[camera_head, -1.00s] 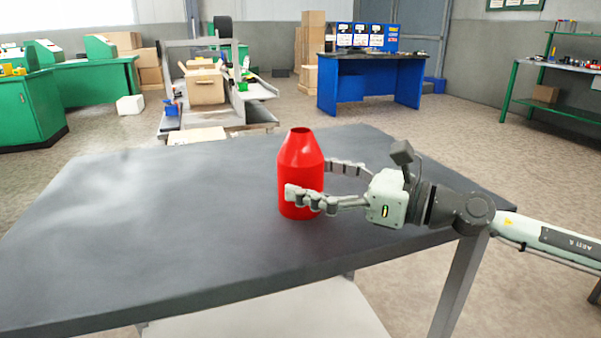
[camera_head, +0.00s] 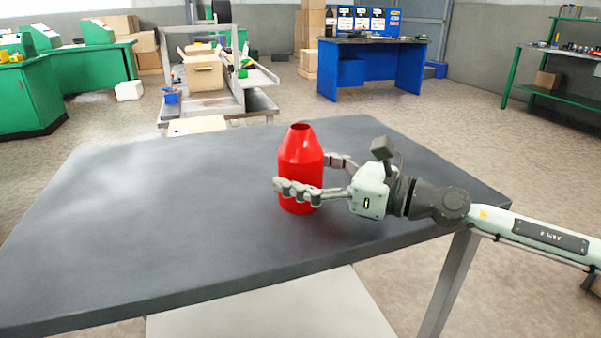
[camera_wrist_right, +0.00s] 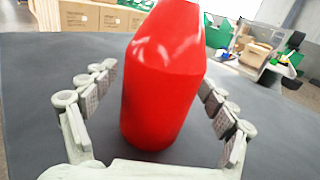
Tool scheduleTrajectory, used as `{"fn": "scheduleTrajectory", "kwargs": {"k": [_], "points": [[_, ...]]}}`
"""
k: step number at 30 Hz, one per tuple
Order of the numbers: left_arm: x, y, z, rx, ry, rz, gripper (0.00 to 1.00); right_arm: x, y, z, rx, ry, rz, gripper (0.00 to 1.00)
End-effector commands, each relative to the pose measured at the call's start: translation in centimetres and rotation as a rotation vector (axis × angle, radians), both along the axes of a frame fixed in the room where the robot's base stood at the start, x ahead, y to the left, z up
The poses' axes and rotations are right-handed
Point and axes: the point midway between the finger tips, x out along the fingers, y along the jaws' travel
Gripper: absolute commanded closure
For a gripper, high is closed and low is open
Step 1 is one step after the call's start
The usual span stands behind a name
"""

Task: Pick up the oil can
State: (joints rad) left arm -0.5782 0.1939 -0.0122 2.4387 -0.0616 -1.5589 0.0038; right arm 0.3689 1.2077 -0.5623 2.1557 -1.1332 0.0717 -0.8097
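The oil can is a red bottle-shaped can (camera_head: 301,160) with sloping shoulders and a narrow open top. It stands upright on the dark grey table (camera_head: 150,220). My right gripper (camera_head: 312,178) reaches in from the right, with one finger passing in front of the can and the other behind it. In the right wrist view the can (camera_wrist_right: 163,85) stands between the two spread fingers, with visible gaps on both sides near the palm. The fingers look open; whether a fingertip touches the can is unclear. My left gripper is not in view.
The table is otherwise bare, with wide free room left of the can. Its right edge lies under my right arm. Behind stand a cart with a cardboard box (camera_head: 204,75), a blue desk (camera_head: 372,65), green benches (camera_head: 30,95) and a shelf (camera_head: 555,90).

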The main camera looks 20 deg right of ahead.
Motion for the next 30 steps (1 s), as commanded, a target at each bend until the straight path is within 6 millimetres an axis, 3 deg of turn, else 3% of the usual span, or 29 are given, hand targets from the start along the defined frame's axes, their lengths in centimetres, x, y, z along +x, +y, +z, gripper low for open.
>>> {"fn": "scheduleTrajectory", "kwargs": {"k": [1,13,30], "points": [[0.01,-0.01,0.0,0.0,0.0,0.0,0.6,-0.01,-0.01,0.0,0.0,0.0,0.0,0.25],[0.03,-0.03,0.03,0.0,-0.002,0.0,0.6,0.0,-0.03,0.0,0.0,0.0,0.0,0.74],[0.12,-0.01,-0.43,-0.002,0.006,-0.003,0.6,0.01,-0.03,0.99,-0.001,-0.004,-0.001,0.74]]}}
